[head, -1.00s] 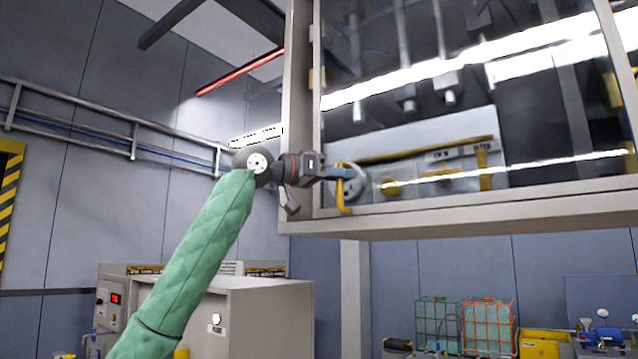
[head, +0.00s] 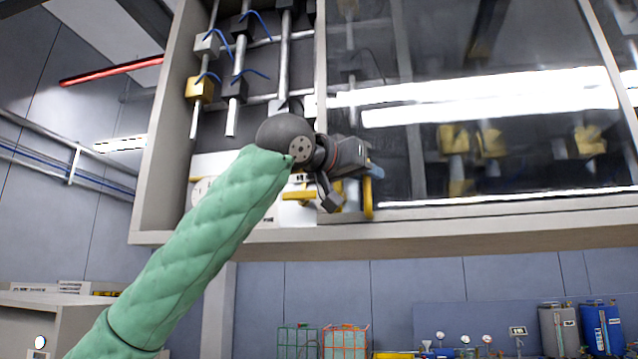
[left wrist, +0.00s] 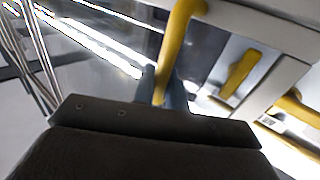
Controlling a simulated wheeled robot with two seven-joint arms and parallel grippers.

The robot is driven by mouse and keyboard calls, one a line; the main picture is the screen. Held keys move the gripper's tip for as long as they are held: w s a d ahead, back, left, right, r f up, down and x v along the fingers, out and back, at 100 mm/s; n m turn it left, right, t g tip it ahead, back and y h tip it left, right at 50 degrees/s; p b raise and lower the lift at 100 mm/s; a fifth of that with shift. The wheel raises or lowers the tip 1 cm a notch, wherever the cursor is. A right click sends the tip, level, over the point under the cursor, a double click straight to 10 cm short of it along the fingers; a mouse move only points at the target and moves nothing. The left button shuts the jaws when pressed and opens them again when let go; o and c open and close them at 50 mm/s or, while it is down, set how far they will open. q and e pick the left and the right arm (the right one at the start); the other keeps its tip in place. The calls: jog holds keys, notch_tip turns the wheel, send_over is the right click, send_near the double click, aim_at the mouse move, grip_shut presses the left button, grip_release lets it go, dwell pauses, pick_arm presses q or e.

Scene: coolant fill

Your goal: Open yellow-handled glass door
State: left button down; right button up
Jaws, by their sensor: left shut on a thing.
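The glass door (head: 470,120) is a framed sliding or moving pane on a large pale cabinet in the head view. Its yellow handle (head: 368,198) sits at the door's left edge, near the bottom. My left gripper (head: 370,172) is shut on this handle. In the left wrist view the yellow handle (left wrist: 180,45) runs down between the gripper's fingers (left wrist: 165,92). The left part of the cabinet stands uncovered, with the door's left edge right of it. The fingertips are partly hidden by the handle and wrist. My right gripper is not in view.
Inside the uncovered part are grey pipes (head: 240,70), a yellow valve block (head: 199,89) and blue hoses. Below are crates (head: 345,342) and blue and grey drums (head: 602,326). The cabinet's lower frame (head: 300,238) runs under the door.

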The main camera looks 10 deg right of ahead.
aim_at(418, 175)
pick_arm(q)
jog(key=d, duration=0.2)
jog(key=s+d, duration=0.2)
jog(key=d, duration=0.1)
jog(key=shift+s+d, duration=0.1)
jog(key=shift+d, duration=0.2)
jog(key=shift+s+d+b, duration=0.15)
jog(key=shift+d+b, duration=0.15)
jog(key=shift+d, duration=0.1)
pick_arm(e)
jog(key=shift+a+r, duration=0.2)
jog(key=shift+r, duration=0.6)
pick_arm(q)
jog(key=c, duration=1.8)
grip_release()
jog(key=shift+s, duration=0.1)
jog(key=shift+a, duration=0.1)
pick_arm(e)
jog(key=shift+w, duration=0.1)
